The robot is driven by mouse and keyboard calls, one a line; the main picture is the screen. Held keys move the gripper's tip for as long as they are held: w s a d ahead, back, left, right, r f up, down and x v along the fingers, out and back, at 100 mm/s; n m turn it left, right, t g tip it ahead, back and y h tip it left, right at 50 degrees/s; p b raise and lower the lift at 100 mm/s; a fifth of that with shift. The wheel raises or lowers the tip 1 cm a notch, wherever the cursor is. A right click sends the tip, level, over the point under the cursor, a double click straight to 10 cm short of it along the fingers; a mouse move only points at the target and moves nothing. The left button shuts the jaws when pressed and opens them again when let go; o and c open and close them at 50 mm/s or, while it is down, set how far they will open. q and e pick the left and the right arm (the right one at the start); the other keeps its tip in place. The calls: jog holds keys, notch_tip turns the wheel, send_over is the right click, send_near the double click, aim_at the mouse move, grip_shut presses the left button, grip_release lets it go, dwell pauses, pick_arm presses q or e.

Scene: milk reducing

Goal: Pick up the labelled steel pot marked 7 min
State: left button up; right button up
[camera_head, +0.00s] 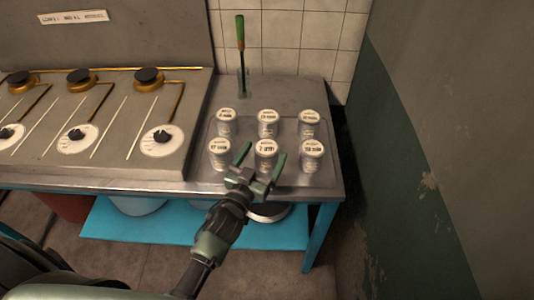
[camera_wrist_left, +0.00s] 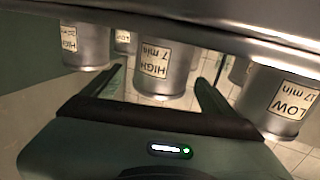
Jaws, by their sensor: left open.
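The steel pot marked 7 min (camera_head: 265,162) stands upright in the middle of the front row on a metal tray (camera_head: 222,178). In the left wrist view, where things appear upside down, its label reads HIGH 7 min (camera_wrist_left: 165,68). My left gripper (camera_head: 264,153) is open, with one finger on each side of this pot. The fingers also show in the wrist view (camera_wrist_left: 160,84), and I cannot tell whether they touch the pot. My right gripper is not in view.
Several similar labelled pots stand close by, including one on the left (camera_head: 219,155) and one on the right (camera_head: 312,156). A stove (camera_head: 105,110) is at left, a wall (camera_head: 440,130) at right. A green-handled tool (camera_head: 240,35) stands behind.

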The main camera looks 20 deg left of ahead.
pick_arm(q)
jog(key=shift+w, duration=0.8)
jog(key=shift+w+d+f, duration=0.1)
jog(key=shift+w, duration=0.2)
jog(key=c, duration=1.5)
jog(key=shift+c, duration=1.1)
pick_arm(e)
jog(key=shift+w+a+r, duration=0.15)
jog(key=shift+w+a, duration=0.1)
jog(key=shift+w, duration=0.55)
pick_arm(q)
jog(key=shift+w+r, duration=0.1)
jog(key=shift+r, duration=0.1)
